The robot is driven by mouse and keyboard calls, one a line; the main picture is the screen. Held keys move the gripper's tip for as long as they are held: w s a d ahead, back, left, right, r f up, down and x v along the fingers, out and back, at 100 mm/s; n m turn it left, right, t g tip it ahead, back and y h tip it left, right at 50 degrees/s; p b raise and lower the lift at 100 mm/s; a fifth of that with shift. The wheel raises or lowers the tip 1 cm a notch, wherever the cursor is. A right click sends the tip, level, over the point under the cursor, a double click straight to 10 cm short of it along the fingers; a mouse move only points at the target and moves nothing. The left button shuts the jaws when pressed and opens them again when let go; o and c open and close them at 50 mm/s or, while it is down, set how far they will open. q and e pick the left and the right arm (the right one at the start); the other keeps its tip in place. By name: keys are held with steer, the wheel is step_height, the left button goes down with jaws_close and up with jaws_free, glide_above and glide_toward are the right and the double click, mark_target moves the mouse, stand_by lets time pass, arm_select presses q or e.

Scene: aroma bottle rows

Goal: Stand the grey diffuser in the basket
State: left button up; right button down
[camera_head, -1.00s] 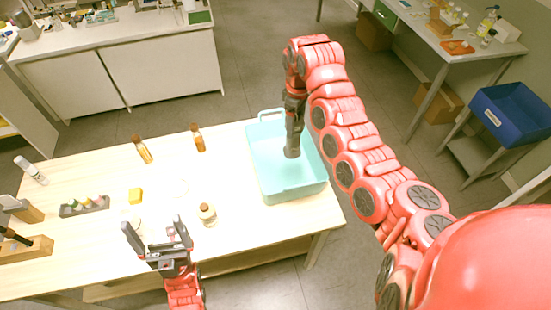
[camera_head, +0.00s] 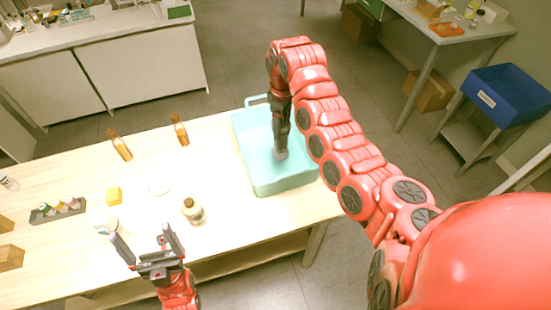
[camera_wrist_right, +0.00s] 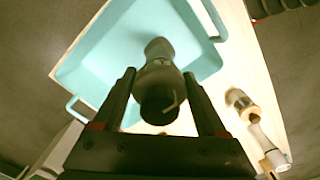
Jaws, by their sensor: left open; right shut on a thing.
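The grey diffuser (camera_wrist_right: 160,72) is a dark bottle-shaped thing with a black cap, seen between my right gripper's fingers in the right wrist view. In the head view the grey diffuser (camera_head: 281,153) is below the right gripper (camera_head: 280,128), which points down and is shut on it. The basket is a light teal tub (camera_head: 270,184) at the table's right end; it also shows in the right wrist view (camera_wrist_right: 95,62). The diffuser is inside the basket's outline; whether it touches the floor I cannot tell. My left gripper (camera_head: 146,243) is open and empty above the table's front edge.
Two amber bottles (camera_head: 120,145) (camera_head: 180,130) stand at the back.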

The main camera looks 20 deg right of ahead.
mark_target(282, 145)
step_height(282, 145, down, 9)
steer(key=p, duration=0.3)
steer(key=shift+s+p, duration=0.1)
steer(key=shift+p, duration=0.25)
steer(key=shift+f, duration=0.45)
